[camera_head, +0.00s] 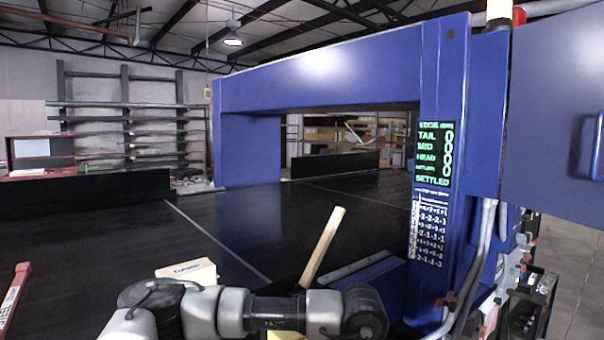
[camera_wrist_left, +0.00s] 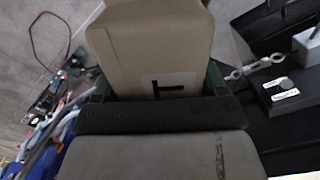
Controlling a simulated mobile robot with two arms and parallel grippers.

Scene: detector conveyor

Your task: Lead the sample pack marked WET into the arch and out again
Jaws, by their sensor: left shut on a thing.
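In the left wrist view a tan pack (camera_wrist_left: 150,42) sits between the dark fingers of my left gripper (camera_wrist_left: 158,88), which is shut on it. A white label on the pack shows a dark letter like a T; the rest of the marking is hidden. In the head view my left arm crosses the bottom, and its gripper and the held pack cannot be clearly made out. The blue arch (camera_head: 340,78) spans the black conveyor belt (camera_head: 250,225), beyond my arm. Its lit display (camera_head: 434,154) reads TAIL, MID, HEAD and SETTLED, with zeros.
A cream box (camera_head: 187,270) with dark lettering stands behind my arm. A wooden bar (camera_head: 322,245) rises beside the arm, left of the arch's right post. The belt under the arch looks clear. In the wrist view a black block (camera_wrist_left: 287,92) with labels lies at right.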

